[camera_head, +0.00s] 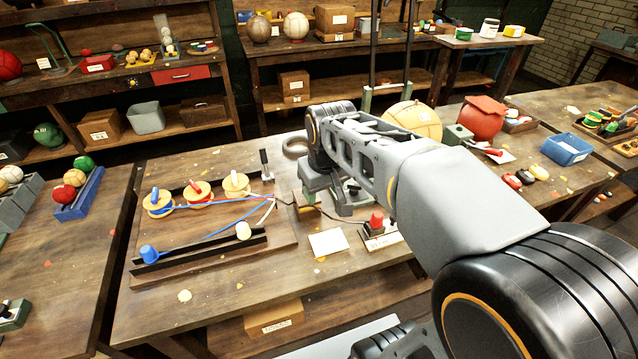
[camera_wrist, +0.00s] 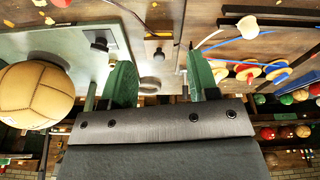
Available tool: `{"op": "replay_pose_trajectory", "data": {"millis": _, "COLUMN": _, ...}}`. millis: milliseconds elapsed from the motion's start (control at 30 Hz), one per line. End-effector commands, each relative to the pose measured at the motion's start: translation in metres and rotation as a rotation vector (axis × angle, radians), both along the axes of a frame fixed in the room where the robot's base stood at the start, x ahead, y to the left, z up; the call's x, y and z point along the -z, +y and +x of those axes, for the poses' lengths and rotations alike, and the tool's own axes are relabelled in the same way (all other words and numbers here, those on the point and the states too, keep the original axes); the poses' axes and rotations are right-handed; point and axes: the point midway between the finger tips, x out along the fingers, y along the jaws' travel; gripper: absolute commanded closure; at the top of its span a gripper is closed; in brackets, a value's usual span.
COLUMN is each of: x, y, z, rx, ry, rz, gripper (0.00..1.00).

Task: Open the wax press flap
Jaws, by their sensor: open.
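My gripper (camera_wrist: 160,72) is open and empty in the wrist view, with two green fingers apart above a dark palm. A dark knob (camera_wrist: 99,46) sits on a grey-green plate left of the fingers. I cannot tell which part is the wax press flap. In the head view my arm hides much of the bench centre and the fingers are hard to make out. A tan stitched ball (camera_head: 415,120) shows behind my arm, and also in the wrist view (camera_wrist: 34,95).
A board with yellow spools (camera_head: 198,194) and coloured cords lies on the bench at left. A red button box (camera_head: 377,227) and a white card (camera_head: 328,243) lie nearer. The bench's front left is mostly clear.

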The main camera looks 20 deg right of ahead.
Motion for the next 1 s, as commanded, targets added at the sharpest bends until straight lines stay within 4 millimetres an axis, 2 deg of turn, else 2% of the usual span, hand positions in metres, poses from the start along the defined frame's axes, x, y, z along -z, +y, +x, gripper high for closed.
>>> {"op": "replay_pose_trajectory", "data": {"millis": 33, "x": -0.007, "y": 0.0, "z": 0.023, "rx": -0.029, "ry": 0.032, "rz": -0.006, "gripper": 0.45}}
{"op": "replay_pose_trajectory", "data": {"millis": 200, "x": -0.016, "y": -0.002, "z": 0.083, "rx": -0.124, "ry": 0.115, "rz": -0.02, "gripper": 0.45}}
{"op": "replay_pose_trajectory", "data": {"millis": 300, "x": -0.015, "y": -0.003, "z": 0.109, "rx": -0.167, "ry": 0.152, "rz": -0.024, "gripper": 0.45}}
{"op": "replay_pose_trajectory", "data": {"millis": 400, "x": -0.013, "y": -0.004, "z": 0.127, "rx": -0.199, "ry": 0.179, "rz": -0.025, "gripper": 0.45}}
{"op": "replay_pose_trajectory", "data": {"millis": 500, "x": -0.01, "y": -0.005, "z": 0.137, "rx": -0.219, "ry": 0.195, "rz": -0.026, "gripper": 0.45}}
{"op": "replay_pose_trajectory", "data": {"millis": 667, "x": 0.006, "y": -0.005, "z": 0.143, "rx": -0.231, "ry": 0.206, "rz": -0.026, "gripper": 0.45}}
{"op": "replay_pose_trajectory", "data": {"millis": 1000, "x": 0.069, "y": -0.005, "z": 0.142, "rx": -0.23, "ry": 0.207, "rz": -0.026, "gripper": 0.45}}
